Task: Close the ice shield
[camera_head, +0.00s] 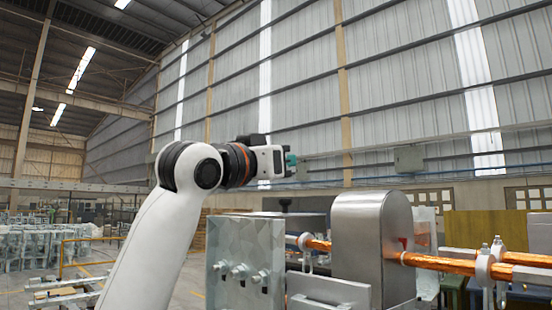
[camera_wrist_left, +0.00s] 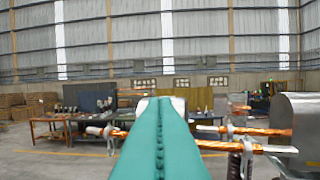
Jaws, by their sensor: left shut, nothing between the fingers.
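A rounded, shiny grey metal hood (camera_head: 357,235), probably the ice shield, stands around the copper-coloured rod (camera_head: 450,262) in the head view. Whether it is open or closed I cannot tell. My left gripper (camera_head: 291,160) is up and to the left of the hood, apart from it, with its teal fingers pointing right. In the left wrist view the teal fingers (camera_wrist_left: 160,140) are together with nothing between them. A grey rounded metal hood (camera_wrist_left: 298,120) shows at the right edge of that view. Another metal top is partly hidden behind the fingers. My right gripper is not in view.
A galvanised metal plate with bolts (camera_head: 245,262) stands left of the hood, below my left gripper. White clamps (camera_head: 484,268) hold the rods at the right. Workbenches (camera_wrist_left: 62,125) stand farther back. The air around my left gripper is clear.

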